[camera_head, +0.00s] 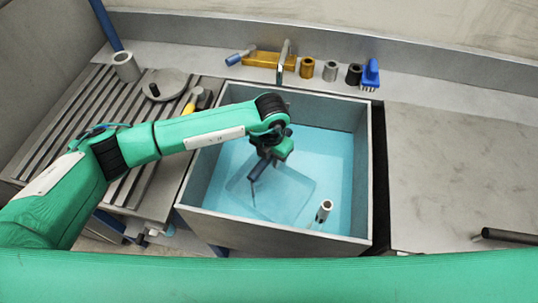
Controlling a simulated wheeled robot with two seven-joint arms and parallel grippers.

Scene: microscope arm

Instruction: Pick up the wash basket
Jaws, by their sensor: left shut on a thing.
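The wash basket (291,201) shows as a pale, see-through square shape in the blue liquid of the open tank (365,185). It lies tilted, near the middle of the tank. My left arm reaches over the tank's left wall. My left gripper (257,172) points down at the basket's upper left side and is shut on it. A thin upright part of the basket runs down just below the jaws. The exact grip is partly hidden by the wrist. My right gripper is not in view.
On the back ledge are a yellow block (262,60), several small cylinders and a blue brush (371,75). A slatted rack (95,100) lies left. The right counter (460,160) is mostly clear.

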